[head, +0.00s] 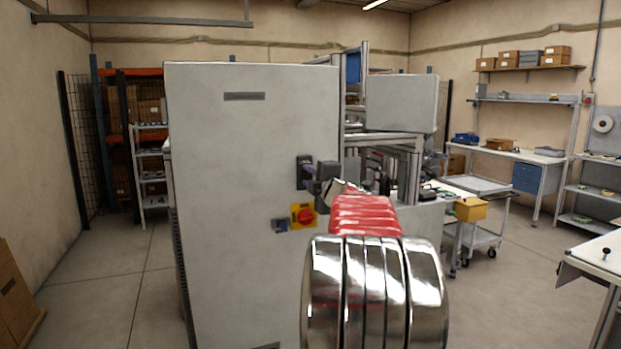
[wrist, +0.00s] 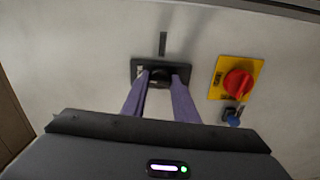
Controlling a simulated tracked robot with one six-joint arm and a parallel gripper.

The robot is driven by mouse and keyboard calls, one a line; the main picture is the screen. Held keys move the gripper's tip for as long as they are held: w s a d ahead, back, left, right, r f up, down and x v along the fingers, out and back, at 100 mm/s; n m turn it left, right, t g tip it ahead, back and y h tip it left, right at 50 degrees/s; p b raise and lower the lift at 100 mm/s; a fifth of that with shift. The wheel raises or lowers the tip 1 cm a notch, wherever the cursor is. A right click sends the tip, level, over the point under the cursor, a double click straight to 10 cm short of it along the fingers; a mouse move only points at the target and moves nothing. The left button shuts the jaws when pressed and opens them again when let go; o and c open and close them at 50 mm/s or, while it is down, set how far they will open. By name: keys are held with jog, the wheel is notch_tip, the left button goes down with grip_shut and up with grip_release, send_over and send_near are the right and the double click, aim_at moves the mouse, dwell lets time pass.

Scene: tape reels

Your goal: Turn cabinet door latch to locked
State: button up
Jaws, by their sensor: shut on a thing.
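The grey cabinet door (head: 250,150) fills the left middle of the head view. The latch is a dark round knob (wrist: 159,77) on a black plate (wrist: 137,68) in the wrist view. The plate also shows at the door's right side in the head view (head: 304,160). My gripper (wrist: 162,80) is shut on the latch, with a purple finger on either side of it. In the head view my gripper (head: 311,182) is up against the plate. The fingers partly cover the latch, so I cannot tell which way it is turned.
A red rotary switch on a yellow plate (head: 304,216) sits just below the latch, and in the wrist view it is at the right (wrist: 238,82). A small blue part (wrist: 232,117) is beside it. A trolley (head: 480,200) stands right. Open floor (head: 110,270) lies left.

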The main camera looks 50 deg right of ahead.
jog(key=shift+f+n, duration=0.3)
jog(key=shift+n, duration=0.2)
jog(key=o, duration=1.1)
jog(key=shift+r, duration=0.15)
jog(key=shift+c, duration=0.2)
jog(key=v, duration=1.3)
jog(key=shift+s+a, duration=0.15)
jog(key=shift+s, duration=0.15)
jog(key=shift+w, duration=0.1)
